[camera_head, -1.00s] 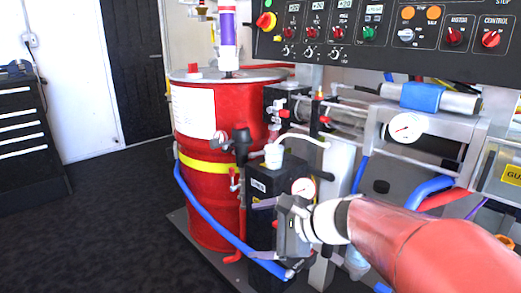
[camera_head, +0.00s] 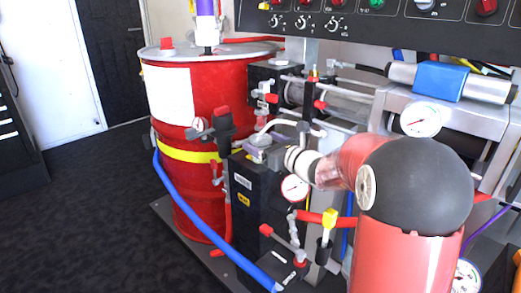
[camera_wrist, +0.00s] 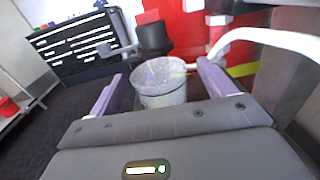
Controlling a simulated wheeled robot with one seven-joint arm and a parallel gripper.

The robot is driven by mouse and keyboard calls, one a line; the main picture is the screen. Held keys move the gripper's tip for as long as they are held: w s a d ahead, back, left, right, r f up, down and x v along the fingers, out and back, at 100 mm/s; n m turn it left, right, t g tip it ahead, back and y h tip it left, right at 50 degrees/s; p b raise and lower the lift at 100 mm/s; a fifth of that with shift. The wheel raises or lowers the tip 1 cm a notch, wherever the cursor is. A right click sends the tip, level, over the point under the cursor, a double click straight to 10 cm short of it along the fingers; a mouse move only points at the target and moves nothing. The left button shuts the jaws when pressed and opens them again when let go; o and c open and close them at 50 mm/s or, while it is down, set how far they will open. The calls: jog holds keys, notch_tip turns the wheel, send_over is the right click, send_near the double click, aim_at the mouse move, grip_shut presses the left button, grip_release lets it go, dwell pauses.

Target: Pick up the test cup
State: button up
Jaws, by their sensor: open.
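The test cup (camera_wrist: 160,84) is a whitish, translucent cup, upright, with its open rim facing up in the wrist view. My gripper (camera_wrist: 158,88) is open, with one purple-grey finger on each side of the cup. I cannot tell whether either finger touches it. In the head view the cup (camera_head: 262,140) shows only in part above the black box (camera_head: 256,198), and my gripper (camera_head: 262,154) is at its level, partly hidden by the wrist. The cup's base is hidden in both views.
A red drum (camera_head: 195,100) with a yellow band stands just left of the box. A white hose (camera_wrist: 265,38) arches close to the right finger. A black valve handle (camera_head: 224,125) and gauges (camera_head: 294,188) crowd the area. Dark open floor (camera_head: 80,225) lies to the left.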

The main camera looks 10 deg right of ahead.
jog(key=shift+x, duration=0.85)
jog(key=shift+s, duration=0.1)
jog(key=shift+c, duration=0.3)
jog(key=c, duration=1)
